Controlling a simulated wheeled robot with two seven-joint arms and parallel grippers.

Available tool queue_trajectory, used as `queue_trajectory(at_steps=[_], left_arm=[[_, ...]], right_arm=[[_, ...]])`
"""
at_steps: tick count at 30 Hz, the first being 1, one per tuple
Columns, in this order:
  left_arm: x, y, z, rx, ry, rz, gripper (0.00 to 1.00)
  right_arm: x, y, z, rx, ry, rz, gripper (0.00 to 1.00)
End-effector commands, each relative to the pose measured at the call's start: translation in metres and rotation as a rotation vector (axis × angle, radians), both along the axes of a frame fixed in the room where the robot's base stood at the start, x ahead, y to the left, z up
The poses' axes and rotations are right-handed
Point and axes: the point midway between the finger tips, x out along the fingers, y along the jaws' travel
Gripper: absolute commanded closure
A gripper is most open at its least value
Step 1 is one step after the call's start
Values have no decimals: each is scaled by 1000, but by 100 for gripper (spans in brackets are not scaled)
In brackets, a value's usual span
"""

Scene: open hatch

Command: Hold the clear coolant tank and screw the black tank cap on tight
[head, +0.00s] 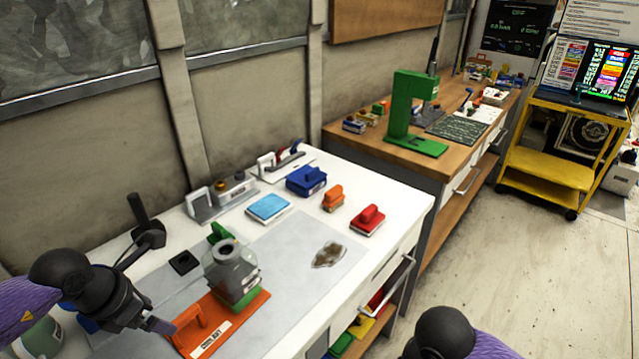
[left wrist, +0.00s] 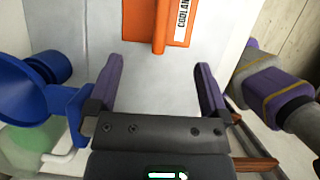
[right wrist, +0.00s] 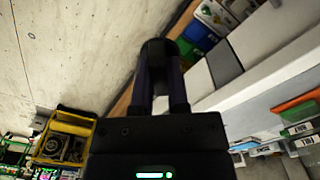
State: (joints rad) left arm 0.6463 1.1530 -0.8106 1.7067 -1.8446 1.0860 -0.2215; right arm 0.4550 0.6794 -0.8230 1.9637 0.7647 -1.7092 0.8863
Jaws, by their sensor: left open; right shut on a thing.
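The clear coolant tank (head: 232,268) stands upright on the white bench, with an uncovered neck on top. It is in a holder with an orange base (head: 228,317) that has an upright handle and a label. My left gripper (head: 160,325) is left of the orange base, open and empty. In the left wrist view its fingers (left wrist: 159,78) are spread, with the orange base ahead of them. My right gripper (right wrist: 160,80) is shut on a dark rounded thing that looks like the black tank cap (right wrist: 158,48), away from the tank. The right fingers are not visible in the head view.
A blue sponge pad (head: 268,207), blue box (head: 306,180), orange block (head: 333,197) and red-handled block (head: 368,220) stand behind the tank. A brown stain (head: 328,254) lies on the grey mat. A black square (head: 184,262) lies left of the tank. Drawers are along the bench front.

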Motion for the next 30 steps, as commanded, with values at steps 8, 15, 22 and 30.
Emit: queue_trajectory(at_steps=[8,15,22,30], left_arm=[[-3,2,9,0,0,0,0],[-3,2,8,0,0,0,0],[-11,10,38,3,-4,1,0],[-34,26,103,4,-1,2,0]], right_arm=[[0,0,8,0,-2,0,100],[0,0,8,0,-2,0,100],[0,0,15,0,-4,0,100],[1,0,23,0,-6,0,100]])
